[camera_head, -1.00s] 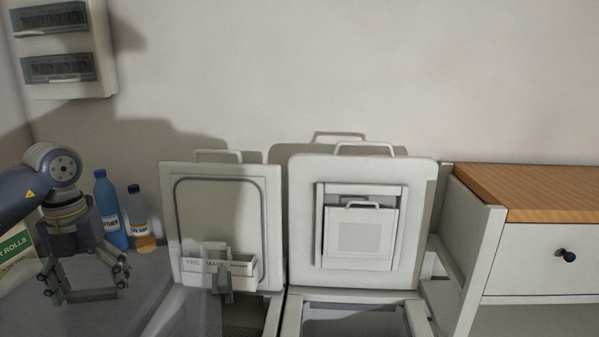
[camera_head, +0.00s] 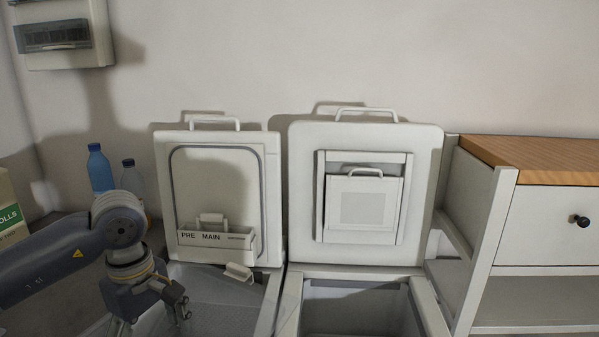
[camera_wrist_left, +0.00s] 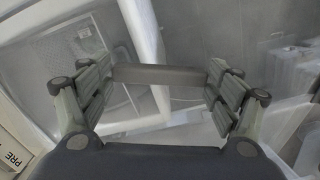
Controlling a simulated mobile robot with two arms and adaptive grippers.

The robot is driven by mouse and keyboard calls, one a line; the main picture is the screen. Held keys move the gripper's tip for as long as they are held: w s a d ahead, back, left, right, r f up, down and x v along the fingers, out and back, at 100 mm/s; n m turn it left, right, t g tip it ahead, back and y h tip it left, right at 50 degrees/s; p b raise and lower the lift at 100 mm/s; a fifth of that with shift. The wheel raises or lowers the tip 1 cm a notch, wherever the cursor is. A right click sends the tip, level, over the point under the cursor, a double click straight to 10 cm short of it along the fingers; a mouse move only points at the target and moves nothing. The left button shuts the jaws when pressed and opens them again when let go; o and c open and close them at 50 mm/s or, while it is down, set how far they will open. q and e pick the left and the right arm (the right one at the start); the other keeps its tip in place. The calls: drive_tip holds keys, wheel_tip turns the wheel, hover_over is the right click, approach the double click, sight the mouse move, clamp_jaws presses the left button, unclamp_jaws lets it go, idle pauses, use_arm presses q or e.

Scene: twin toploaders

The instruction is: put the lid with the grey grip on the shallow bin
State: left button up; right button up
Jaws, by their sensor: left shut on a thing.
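My left gripper (camera_head: 150,312) is shut on the grey grip of a clear lid; the lid's grip shows as a grey bar (camera_wrist_left: 172,76) between the fingers in the left wrist view. The lid's sheet is see-through and its edges are hard to make out. The gripper is at the left front of the left open toploader (camera_head: 270,300), whose pale, perforated floor shows. The right open toploader (camera_head: 290,312) has a darker inside that looks deeper. The front parts of both are cut off. My right gripper is out of view.
Both raised doors lean back at the wall. The left door (camera_head: 215,180) carries a tray marked PRE MAIN (camera_head: 215,240). A small white block (camera_head: 238,271) sits at the left opening's back edge. Bottles (camera_head: 100,170) stand behind my arm. A wooden-topped cabinet (camera_head: 545,160) is on the right.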

use_arm(q)
drive_tip(key=s+d+f+m+b, duration=0.4)
drive_tip(key=s+f+m, duration=0.5)
drive_tip(key=f+m, duration=0.3)
drive_tip(key=shift+s+d+f+m, duration=0.3)
drive_tip(key=shift+d+m, duration=0.1)
drive_tip(key=shift+d, duration=0.3)
